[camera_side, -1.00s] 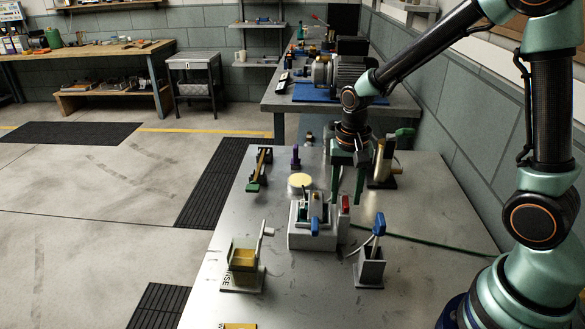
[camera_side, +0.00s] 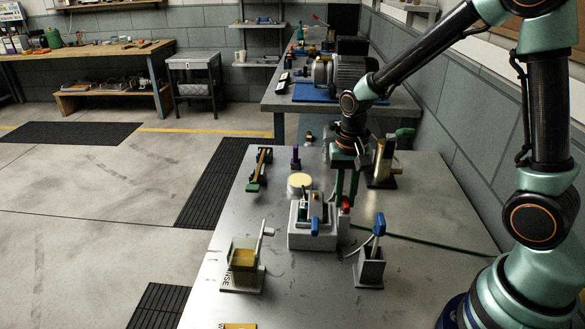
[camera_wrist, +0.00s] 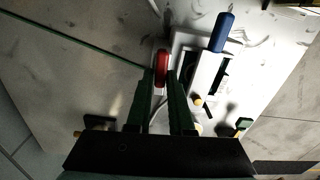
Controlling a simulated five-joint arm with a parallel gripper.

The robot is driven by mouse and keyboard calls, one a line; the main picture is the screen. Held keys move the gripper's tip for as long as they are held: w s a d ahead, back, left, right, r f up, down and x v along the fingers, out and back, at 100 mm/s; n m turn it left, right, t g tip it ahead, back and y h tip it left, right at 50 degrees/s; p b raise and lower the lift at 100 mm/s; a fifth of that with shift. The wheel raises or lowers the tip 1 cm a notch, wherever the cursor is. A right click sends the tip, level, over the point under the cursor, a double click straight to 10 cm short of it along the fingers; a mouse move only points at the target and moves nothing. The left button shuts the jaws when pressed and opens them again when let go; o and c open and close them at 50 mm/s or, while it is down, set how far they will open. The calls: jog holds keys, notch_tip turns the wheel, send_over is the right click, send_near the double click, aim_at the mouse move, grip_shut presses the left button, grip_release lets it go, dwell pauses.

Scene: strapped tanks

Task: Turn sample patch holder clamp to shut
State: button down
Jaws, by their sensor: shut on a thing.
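A pale block-shaped fixture (camera_side: 311,241) stands near the middle of the metal table; it also shows in the wrist view (camera_wrist: 188,62). I take it for the sample patch holder, but I cannot tell for sure. A red handle (camera_side: 346,203) stands at its right side, and it shows between my fingers in the wrist view (camera_wrist: 162,62). A blue handle (camera_side: 314,227) is at the fixture's front, also in the wrist view (camera_wrist: 222,32). My gripper (camera_side: 346,194) points down and is shut on the red handle. The fingers hide part of the handle.
A blue-handled stand (camera_side: 371,266) is at the front right, and a yellow-topped holder (camera_side: 243,262) at the front left. A tan upright piece (camera_side: 383,164) stands close behind my gripper. A green cable (camera_side: 430,245) crosses the right side. A round cream disc (camera_side: 300,181) lies behind the fixture.

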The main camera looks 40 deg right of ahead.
jog(key=n, duration=0.3)
jog(key=shift+w+a+n, duration=0.15)
jog(key=shift+a+n, duration=0.05)
jog(key=shift+n, duration=0.2)
jog(key=n, duration=0.4)
jog(key=shift+a+n, duration=0.3)
jog(key=n, duration=0.4)
jog(key=shift+a+n, duration=0.25)
jog(key=shift+n, duration=0.05)
jog(key=shift+a+r+n, duration=0.1)
jog(key=shift+a+n, duration=0.1)
jog(key=shift+n, duration=1.9)
jog(key=shift+s, duration=0.2)
jog(key=c, duration=0.9)
grip_release()
jog(key=shift+o, duration=0.2)
